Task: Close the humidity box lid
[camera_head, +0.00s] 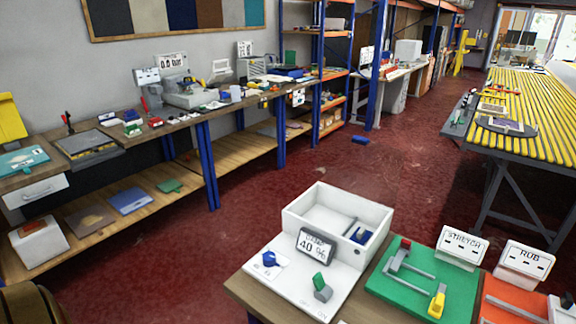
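The humidity box (289,223) is a white box on the near table at the lower middle. Its top is open and I see into its interior. A white panel (290,287) in front carries a blue knob (270,259) and a green-tipped grey switch (321,287). I cannot make out a separate lid. Neither of my grippers is in view.
Right of the box are a green board (400,293) with a red-and-yellow-ended fixture, and signs reading STRETCH (462,246) and RUB (525,262). A cluttered workbench (185,121) runs along the left wall. A yellow-slatted table (540,105) stands right.

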